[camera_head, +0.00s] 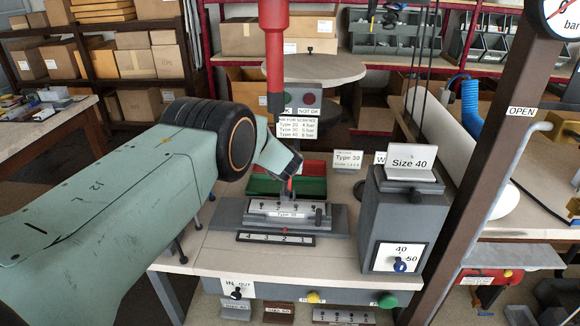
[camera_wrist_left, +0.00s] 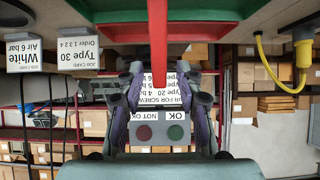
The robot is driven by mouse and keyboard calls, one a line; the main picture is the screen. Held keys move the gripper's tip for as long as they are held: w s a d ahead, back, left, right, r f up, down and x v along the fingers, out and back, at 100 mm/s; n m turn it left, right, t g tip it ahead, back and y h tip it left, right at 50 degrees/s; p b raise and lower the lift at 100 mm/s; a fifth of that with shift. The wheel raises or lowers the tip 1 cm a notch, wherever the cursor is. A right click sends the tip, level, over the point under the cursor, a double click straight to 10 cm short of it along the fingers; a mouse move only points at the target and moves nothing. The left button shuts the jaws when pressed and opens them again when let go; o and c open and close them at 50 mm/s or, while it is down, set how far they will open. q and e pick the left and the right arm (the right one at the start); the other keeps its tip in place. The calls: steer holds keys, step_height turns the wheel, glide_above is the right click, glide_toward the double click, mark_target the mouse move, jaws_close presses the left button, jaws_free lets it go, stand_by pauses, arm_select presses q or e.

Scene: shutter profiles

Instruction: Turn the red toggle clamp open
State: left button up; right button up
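My left arm comes in from the left in the head view, and its dark gripper (camera_head: 288,172) is low over the grey fixture (camera_head: 335,222) labelled with a type. A small red piece, apparently the red clamp lever (camera_head: 290,186), shows just at the fingertips. In the left wrist view, which is upside down, the two fingers (camera_wrist_left: 159,75) stand apart. A red upright bar (camera_wrist_left: 158,45), apparently the lever, lies between them with a gap on each side. The clamp's base is mostly hidden by the gripper. My right gripper is not in view.
A red and a green bin (camera_head: 316,187) stand just behind the fixture. A red hanging tool (camera_head: 274,50) is above. A grey box (camera_head: 385,225) with a "Size 40" card and a brown post (camera_head: 490,150) stand right. Job cards (camera_wrist_left: 80,48) show in the wrist view.

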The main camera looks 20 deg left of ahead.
arm_select(q)
steer(key=shift+r, duration=0.15)
steer(key=shift+s+r, duration=0.15)
steer(key=shift+s, duration=0.05)
steer(key=v, duration=1.1)
steer(key=shift+s, duration=0.2)
steer(key=shift+d, duration=0.1)
